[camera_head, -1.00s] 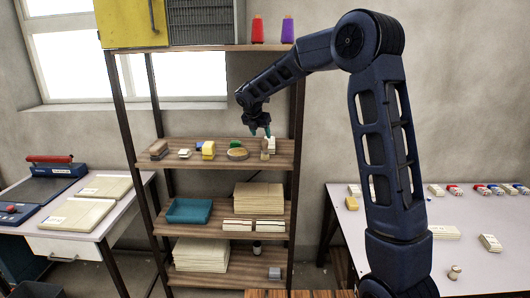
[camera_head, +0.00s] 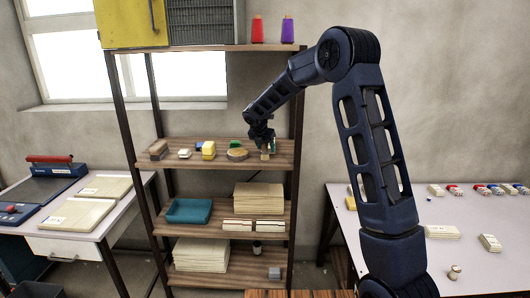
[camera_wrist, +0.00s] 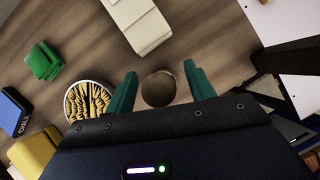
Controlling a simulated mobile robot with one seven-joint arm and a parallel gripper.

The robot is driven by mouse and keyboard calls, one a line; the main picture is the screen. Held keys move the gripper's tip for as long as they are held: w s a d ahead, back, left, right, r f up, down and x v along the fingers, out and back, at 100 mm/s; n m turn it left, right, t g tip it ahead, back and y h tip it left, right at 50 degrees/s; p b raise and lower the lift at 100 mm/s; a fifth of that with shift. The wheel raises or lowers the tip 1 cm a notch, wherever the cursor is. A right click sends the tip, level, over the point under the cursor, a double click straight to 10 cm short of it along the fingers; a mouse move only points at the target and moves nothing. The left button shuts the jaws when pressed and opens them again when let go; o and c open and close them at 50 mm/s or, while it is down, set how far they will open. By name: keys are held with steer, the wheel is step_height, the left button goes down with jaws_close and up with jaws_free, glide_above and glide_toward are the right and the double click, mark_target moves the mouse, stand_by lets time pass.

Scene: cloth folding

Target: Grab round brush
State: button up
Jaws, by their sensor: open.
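A small upright tan-brown piece with a round top, which looks like the round brush (camera_head: 265,156), stands near the right end of the upper wooden shelf. In the wrist view its dark round top (camera_wrist: 158,88) lies between my two green fingertips. My gripper (camera_head: 268,146) is open and points down over it. The fingers (camera_wrist: 160,85) stand on either side of it, with a small gap visible at each side. Its lower part is hidden in the wrist view. Bristles cannot be made out.
A green block (camera_wrist: 42,62), a white block (camera_wrist: 138,22), a blue box (camera_wrist: 15,112) and a yellow block (camera_wrist: 34,150) are nearby. A shelf post (camera_head: 297,110) stands close right.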

steer(key=shift+w+f, duration=0.25)
steer(key=shift+f, duration=0.25)
steer(key=shift+c, duration=0.4)
steer(key=c, duration=1)
steer(key=shift+o, duration=0.2)
steer(key=shift+r, duration=0.15)
